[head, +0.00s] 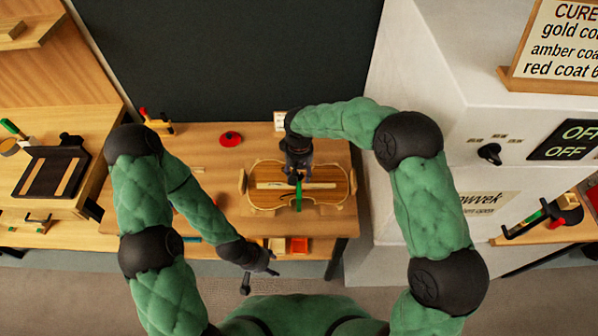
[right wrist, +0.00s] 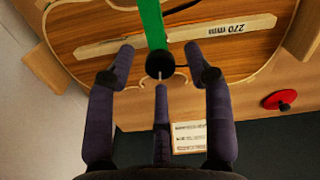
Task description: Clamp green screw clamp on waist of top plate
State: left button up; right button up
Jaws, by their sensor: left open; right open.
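The wooden violin top plate (head: 265,198) lies on the bench, long side across the head view. The green screw clamp (head: 299,196) sits across the plate's waist. In the right wrist view its green bar (right wrist: 151,22) runs over the plate and ends at a round black knob (right wrist: 159,65) by the waist edge. My right gripper (head: 297,172) is open above the waist; in the right wrist view its fingers (right wrist: 160,76) stand either side of the knob, apparently apart from it. The clamp's underside is hidden. My left gripper (head: 268,268) is open and empty in front of the bench.
A pale strip marked 270 mm (right wrist: 178,36) lies along the plate. A red round object (head: 230,139) and a small white card (head: 280,121) are behind the plate. Wooden blocks flank its ends. Bench left of the plate is mostly clear.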

aim_at(299, 176)
notch_tip(299, 176, up, 12)
dwell(0.5)
jog(key=shift+f, duration=0.1)
dwell(0.4)
